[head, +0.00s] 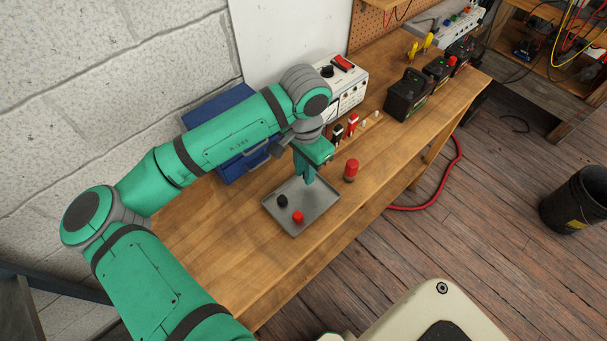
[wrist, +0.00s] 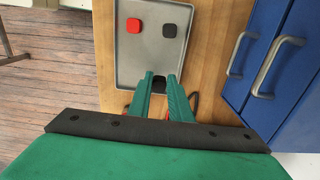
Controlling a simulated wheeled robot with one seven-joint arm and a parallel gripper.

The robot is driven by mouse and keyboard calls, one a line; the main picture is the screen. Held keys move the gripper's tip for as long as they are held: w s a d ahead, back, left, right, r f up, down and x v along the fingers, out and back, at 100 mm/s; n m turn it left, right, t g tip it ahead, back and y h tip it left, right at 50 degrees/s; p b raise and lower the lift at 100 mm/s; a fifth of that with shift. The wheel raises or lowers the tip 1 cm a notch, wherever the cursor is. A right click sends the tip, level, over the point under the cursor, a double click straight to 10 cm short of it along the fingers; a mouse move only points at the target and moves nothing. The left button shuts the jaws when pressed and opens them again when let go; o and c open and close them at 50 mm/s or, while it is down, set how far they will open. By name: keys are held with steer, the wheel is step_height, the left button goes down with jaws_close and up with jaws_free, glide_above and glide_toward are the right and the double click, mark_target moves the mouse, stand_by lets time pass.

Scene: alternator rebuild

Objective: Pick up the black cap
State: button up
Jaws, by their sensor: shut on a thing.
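A black cap (head: 282,201) lies in a grey metal tray (head: 328,204) beside a red cap (head: 298,216). In the wrist view the dark cap (wrist: 169,30) is at the right of the red cap (wrist: 133,25), both ahead of my fingertips. My gripper (head: 308,181) points down over the tray's far end, apart from both caps. In the wrist view my gripper (wrist: 158,77) is shut on a small black piece (wrist: 156,89) between its green fingers. The fingers hide most of this piece, so its shape is unclear.
A larger red-topped piece (head: 351,169) stands on the wooden bench (head: 222,255) right of the tray. A blue case (head: 228,105) is behind my arm. A white instrument (head: 345,92) and a black battery-like box (head: 408,97) stand farther back. The bench's near-left part is clear.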

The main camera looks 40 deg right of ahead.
steer(key=s+a+r, duration=0.2)
steer(key=s+r, duration=0.7)
steer(key=s, duration=0.4)
steer(key=shift+a, duration=0.25)
